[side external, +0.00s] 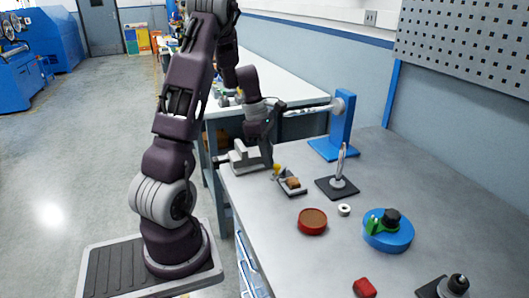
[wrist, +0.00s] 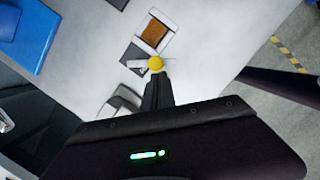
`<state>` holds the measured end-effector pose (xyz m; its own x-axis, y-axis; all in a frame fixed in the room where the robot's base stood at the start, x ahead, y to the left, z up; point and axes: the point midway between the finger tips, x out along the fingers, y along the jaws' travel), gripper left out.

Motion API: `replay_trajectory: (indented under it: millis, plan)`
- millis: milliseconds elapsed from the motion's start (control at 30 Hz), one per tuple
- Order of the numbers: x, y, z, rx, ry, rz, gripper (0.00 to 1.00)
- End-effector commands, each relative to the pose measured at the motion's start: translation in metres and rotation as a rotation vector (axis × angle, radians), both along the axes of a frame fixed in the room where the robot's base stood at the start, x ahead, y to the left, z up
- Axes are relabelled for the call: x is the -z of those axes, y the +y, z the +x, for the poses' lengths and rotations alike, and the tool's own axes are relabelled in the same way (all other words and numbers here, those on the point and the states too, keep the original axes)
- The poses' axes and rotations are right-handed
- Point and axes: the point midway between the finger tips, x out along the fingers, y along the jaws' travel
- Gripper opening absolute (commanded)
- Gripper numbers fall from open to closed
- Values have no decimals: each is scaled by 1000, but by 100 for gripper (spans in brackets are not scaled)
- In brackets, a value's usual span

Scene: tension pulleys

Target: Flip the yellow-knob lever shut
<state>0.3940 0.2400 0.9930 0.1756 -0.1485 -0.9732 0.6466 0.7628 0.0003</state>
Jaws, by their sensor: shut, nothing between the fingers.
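The yellow knob (wrist: 156,63) sits just past the tips of my gripper (wrist: 158,80) in the wrist view. I cannot tell whether they touch. The knob also shows in the side view (side external: 277,168), raised at the left end of a small dark fixture (side external: 294,188) on the bench. The fixture holds a brown block (wrist: 154,32), which lies beyond the knob in the wrist view. My gripper's fingers are together and empty. In the side view my gripper (side external: 269,160) is close behind the knob and partly hard to make out.
A grey vise (side external: 245,157) stands beside the fixture, close to my gripper. A blue stand (side external: 340,125) and a dark plate with an upright rod (side external: 338,187) stand to the right. A red round container (side external: 312,222) and a blue disc (side external: 388,236) are nearer the front.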

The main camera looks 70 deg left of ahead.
Motion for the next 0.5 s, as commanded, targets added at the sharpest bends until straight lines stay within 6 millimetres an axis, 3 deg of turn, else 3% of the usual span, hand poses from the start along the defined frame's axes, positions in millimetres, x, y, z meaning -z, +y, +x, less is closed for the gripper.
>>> replay_trajectory:
  millis: [500]
  plan:
    - [0,-27,12,-484,0,0,0]
